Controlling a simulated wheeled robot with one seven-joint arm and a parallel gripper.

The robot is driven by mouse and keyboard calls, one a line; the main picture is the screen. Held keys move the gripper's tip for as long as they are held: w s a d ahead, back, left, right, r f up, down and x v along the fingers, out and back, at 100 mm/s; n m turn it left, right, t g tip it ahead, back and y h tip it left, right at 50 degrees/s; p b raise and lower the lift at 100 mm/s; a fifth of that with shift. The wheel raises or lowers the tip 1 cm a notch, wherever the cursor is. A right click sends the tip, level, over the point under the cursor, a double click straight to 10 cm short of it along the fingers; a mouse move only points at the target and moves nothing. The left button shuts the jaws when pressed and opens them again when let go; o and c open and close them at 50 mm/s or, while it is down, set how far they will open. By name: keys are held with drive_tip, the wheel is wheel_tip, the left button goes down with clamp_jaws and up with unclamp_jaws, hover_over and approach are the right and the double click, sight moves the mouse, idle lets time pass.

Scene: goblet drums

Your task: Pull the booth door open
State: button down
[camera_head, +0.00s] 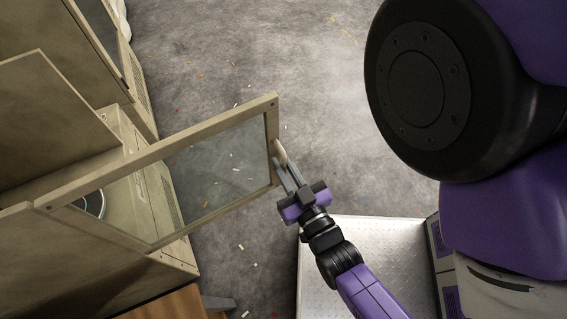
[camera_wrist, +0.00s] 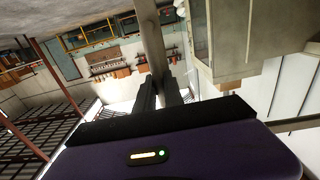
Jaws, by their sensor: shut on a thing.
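The booth door (camera_head: 160,150) is a beige frame around a glass pane, in the head view. It stands swung out from the booth (camera_head: 38,235) at an angle, with a gap to the booth's inside. Its free end carries a pale upright handle (camera_head: 281,149). My gripper (camera_head: 282,163) is shut on this handle, to the right of the door's free edge. In the wrist view, my gripper's dark fingers (camera_wrist: 158,92) are close around a pale bar; the exact contact is hard to see.
A dark round-rimmed thing (camera_head: 92,205) shows inside the booth, partly behind the door. A light textured platform (camera_head: 340,235) lies below my arm. The grey floor (camera_head: 250,60) beyond the door is open, with small scattered bits. A wooden surface (camera_head: 175,305) is at the bottom left.

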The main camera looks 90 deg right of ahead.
drive_tip(key=c, duration=1.5)
unclamp_jaws()
drive_tip(key=shift+o, duration=0.2)
drive_tip(key=v, duration=0.7)
drive_tip(key=shift+s+a+b, duration=0.2)
drive_tip(key=shift+a+b, duration=0.1)
drive_tip(key=shift+b, duration=0.15)
